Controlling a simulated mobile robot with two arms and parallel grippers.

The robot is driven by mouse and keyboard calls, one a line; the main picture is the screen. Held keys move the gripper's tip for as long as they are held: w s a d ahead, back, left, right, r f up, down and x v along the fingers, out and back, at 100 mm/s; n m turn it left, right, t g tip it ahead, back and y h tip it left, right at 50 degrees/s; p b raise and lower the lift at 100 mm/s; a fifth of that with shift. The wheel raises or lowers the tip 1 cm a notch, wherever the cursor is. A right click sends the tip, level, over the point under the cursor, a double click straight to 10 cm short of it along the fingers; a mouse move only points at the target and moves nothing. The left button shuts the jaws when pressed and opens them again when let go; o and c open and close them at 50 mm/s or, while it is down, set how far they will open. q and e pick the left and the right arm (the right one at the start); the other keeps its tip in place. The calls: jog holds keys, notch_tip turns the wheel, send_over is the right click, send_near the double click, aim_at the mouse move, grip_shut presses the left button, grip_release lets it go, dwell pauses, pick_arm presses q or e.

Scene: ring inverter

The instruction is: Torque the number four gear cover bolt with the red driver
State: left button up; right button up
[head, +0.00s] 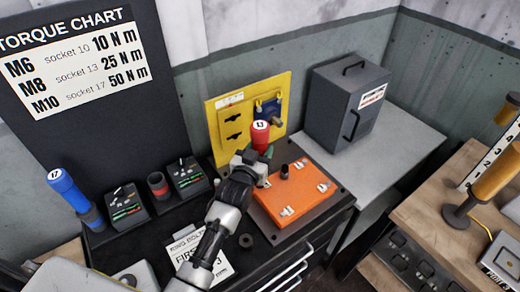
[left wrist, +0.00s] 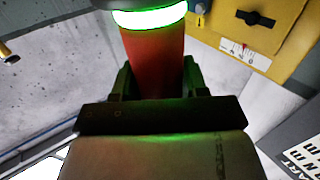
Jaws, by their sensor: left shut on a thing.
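The red driver (head: 260,137) has a white label that seems to read 13. It stands roughly upright in my left gripper (head: 252,160), which is shut on it. In the left wrist view the red driver body (left wrist: 153,62) sits between the dark fingers (left wrist: 158,85), with a lit green ring above it. The orange gear cover (head: 283,207) lies on a dark base just right of my left gripper. It carries pale numbered tags near its corners and a dark upright post (head: 285,171); its bolts are too small to tell apart. The driver's lower end is hidden. My right gripper is out of view.
A blue driver (head: 68,189) stands at the left beside two controllers with green displays (head: 126,207) and an empty red-rimmed holder (head: 157,180). A yellow panel (head: 222,142) stands behind the cover. A grey case (head: 345,100) is on the bench at the right. A card (head: 184,246) lies in front.

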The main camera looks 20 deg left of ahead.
aim_at(257, 148)
pick_arm(q)
jog(key=shift+s+f+b, duration=0.1)
jog(key=shift+f+b, duration=0.65)
jog(key=shift+f, duration=0.3)
dwell(0.9)
jog(key=shift+f, duration=0.2)
dwell(1.3)
jog(key=shift+r, duration=0.15)
jog(key=shift+r+p, duration=1)
jog(key=shift+p, duration=0.1)
jog(key=shift+r+p, duration=0.65)
jog(key=shift+r, duration=0.2)
jog(key=shift+r+p, duration=0.75)
jog(key=shift+r, duration=0.05)
jog(key=shift+f, duration=0.1)
